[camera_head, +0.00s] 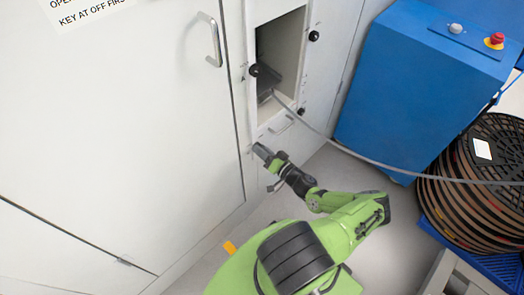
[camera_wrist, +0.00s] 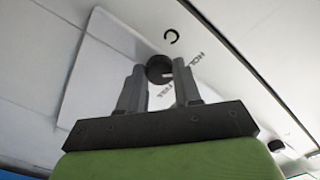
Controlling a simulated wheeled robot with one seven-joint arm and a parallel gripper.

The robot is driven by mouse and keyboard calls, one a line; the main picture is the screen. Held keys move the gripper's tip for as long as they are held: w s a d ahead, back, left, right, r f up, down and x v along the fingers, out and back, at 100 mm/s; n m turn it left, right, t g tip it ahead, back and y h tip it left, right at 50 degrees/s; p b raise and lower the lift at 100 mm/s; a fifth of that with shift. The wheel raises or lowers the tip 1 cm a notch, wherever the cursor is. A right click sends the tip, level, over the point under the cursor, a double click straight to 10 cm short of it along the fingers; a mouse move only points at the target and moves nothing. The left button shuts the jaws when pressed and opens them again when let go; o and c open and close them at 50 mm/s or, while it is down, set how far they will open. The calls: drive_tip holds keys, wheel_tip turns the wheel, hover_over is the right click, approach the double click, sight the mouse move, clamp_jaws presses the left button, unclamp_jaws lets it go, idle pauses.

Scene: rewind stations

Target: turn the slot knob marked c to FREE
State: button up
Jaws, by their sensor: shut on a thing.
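A round black knob (camera_wrist: 159,66) sits between my gripper's fingertips (camera_wrist: 160,73) in the wrist view. My gripper is shut on it. A dark curved mark like a letter c (camera_wrist: 172,36) is on the pale panel just above the knob. The word HOLD (camera_wrist: 197,62) is printed at the right, turned over. Another word is partly hidden behind the right finger. A small pale mark shows on the knob's lower right. In the head view my gripper (camera_head: 261,150) is at the cabinet front, below and left of the open compartment, and hides this knob.
Other black knobs sit at the upper left (camera_head: 253,70), upper right (camera_head: 314,36) and lower right (camera_head: 301,111) of the open compartment (camera_head: 284,40). A grey cable (camera_head: 335,143) runs from it toward stacked reels (camera_head: 480,190). A blue cabinet (camera_head: 415,85) stands at right.

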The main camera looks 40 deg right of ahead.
drive_tip(key=shift+m+b, duration=1.55)
drive_tip(key=shift+m, duration=6.95)
drive_tip(key=o, duration=1)
drive_tip(key=shift+o, duration=0.2)
drive_tip(key=s+p, duration=0.2)
drive_tip(key=s, duration=1.4)
drive_tip(key=shift+d, duration=0.25)
drive_tip(key=shift+w, duration=0.1)
